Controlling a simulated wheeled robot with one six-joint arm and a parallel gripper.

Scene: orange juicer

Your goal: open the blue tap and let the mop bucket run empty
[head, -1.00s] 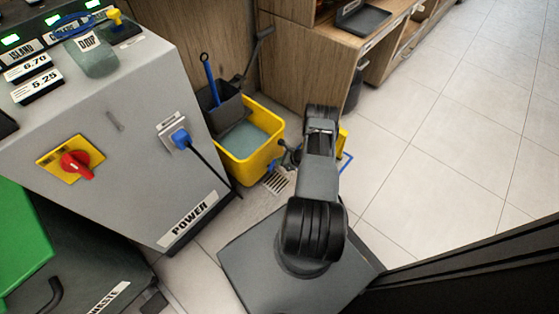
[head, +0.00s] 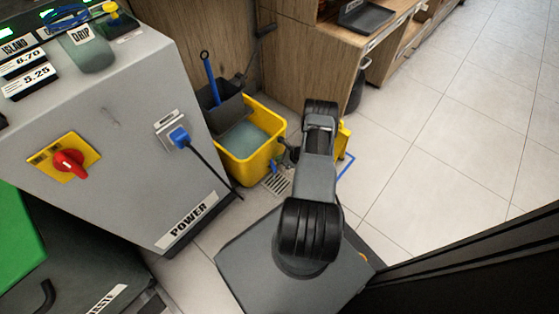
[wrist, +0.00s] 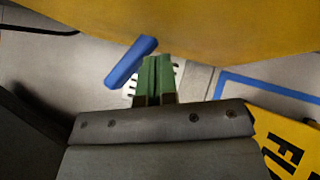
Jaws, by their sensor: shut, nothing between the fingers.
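The yellow mop bucket (head: 262,166) stands on the floor beside the grey machine, with grey-blue water (head: 243,140) in it. Its yellow wall (wrist: 220,25) fills the top of the wrist view. The blue tap handle (wrist: 130,62) shows below that wall, slanting, just left of my fingertips. In the head view a small blue part (head: 274,168) shows low at the bucket's corner. My gripper (wrist: 153,78) has green fingers pressed together, with nothing between them. It is close beside the handle; I cannot tell whether they touch. My arm partly hides the gripper in the head view.
A floor drain grate (head: 277,184) lies below the bucket's near corner. A yellow sign (wrist: 290,140) stands close on the right, by a blue floor line (head: 345,168). A black power cable (head: 212,172) hangs from the machine. Open tiles lie to the right.

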